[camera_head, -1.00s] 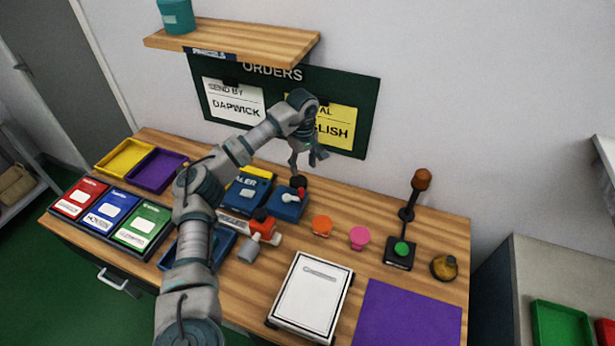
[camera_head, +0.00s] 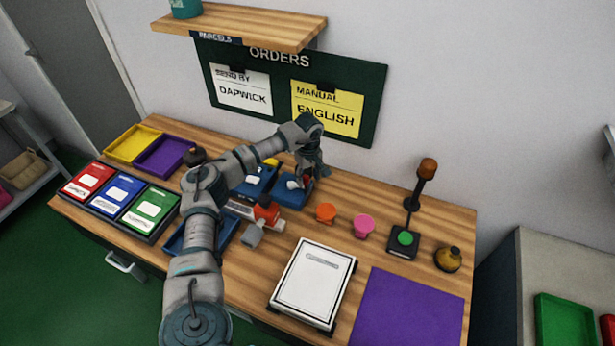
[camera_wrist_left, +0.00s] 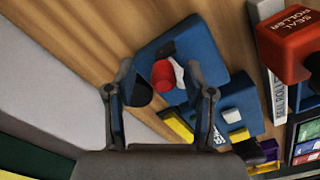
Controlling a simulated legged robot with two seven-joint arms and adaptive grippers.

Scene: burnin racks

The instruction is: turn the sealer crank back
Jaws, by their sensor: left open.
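The sealer is a blue box (camera_head: 283,194) at the back of the bench, with a pale crank piece on top. My left gripper (camera_head: 312,178) is over its right side, pointing down, and hides part of it. In the left wrist view, the blue sealer body (camera_wrist_left: 215,60) has a red crank knob (camera_wrist_left: 163,74) on it. The knob appears between the tips of my open left gripper (camera_wrist_left: 158,82); I cannot tell whether either finger touches it. A black rounded part (camera_wrist_left: 139,93) shows beside the left finger. My right gripper is not in view.
A red seal roller (camera_head: 266,211) stands in front of the sealer. Orange (camera_head: 325,212) and pink (camera_head: 364,225) stamps, a white pad (camera_head: 313,280) and a green-button lamp post (camera_head: 404,239) stand to the right. The wall board (camera_head: 365,100) is behind my gripper.

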